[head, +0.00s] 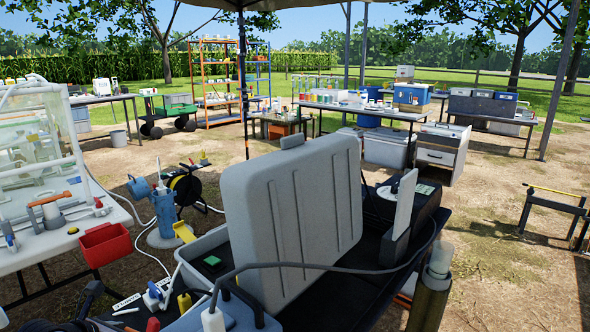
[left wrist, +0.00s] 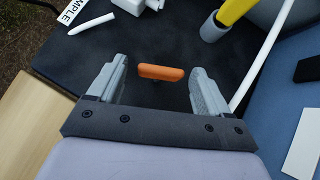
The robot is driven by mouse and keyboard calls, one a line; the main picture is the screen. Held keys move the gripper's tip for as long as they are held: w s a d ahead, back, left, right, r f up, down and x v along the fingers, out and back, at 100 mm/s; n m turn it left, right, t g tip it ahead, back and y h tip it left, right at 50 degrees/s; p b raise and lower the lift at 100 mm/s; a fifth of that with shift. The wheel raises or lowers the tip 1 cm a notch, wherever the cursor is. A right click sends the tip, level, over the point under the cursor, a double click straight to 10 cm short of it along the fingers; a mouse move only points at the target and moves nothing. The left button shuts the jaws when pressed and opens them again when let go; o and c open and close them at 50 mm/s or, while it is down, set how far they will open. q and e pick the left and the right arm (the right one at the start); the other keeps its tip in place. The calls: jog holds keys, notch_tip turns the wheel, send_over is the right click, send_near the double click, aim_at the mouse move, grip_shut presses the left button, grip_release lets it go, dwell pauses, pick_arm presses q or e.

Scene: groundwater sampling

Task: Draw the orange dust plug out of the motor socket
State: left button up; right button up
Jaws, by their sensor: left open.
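The orange dust plug (left wrist: 161,72) shows in the left wrist view as a short rounded bar with a small dark stem below it. It lies between the two grey fingers of my left gripper (left wrist: 158,75), with a gap on either side. My left gripper is open and apart from the plug. The motor socket under the plug cannot be made out against the dark surface. I cannot pick out the plug in the head view, where the large grey case (head: 290,225) blocks much of the dark bench. My right gripper is in neither view.
In the left wrist view, a white pen (left wrist: 90,25), a yellow-handled tool (left wrist: 238,10) and a white tube (left wrist: 268,50) lie close by. In the head view, a dark cable (head: 330,267) crosses before the case. A red bin (head: 105,244) hangs at the left table.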

pick_arm(q)
jog(key=c, duration=1)
notch_tip(320, 180, up, 5)
jog(key=p, duration=0.4)
jog(key=shift+f, duration=0.1)
